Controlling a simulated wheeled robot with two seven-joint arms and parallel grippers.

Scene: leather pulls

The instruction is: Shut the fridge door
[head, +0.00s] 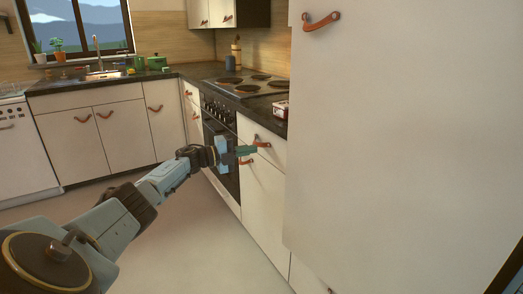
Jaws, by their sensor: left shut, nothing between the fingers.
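The fridge door (400,140) looks to be the large, plain white panel filling the right side of the head view. A brown leather pull (321,21) is at its upper left. The panel's left edge is upright, and its lower edge slopes down to the right. How far it stands open I cannot tell. My left gripper (247,151) is shut and empty, left of the panel's edge and in front of the drawer fronts beside the oven. It appears apart from the panel. My right gripper is not in view.
A drawer with a leather pull (262,142) is behind my left gripper. The oven (220,130) and hob (251,86) are farther back. A small red and white item (282,109) lies on the counter by the panel. The floor (205,245) at centre is clear.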

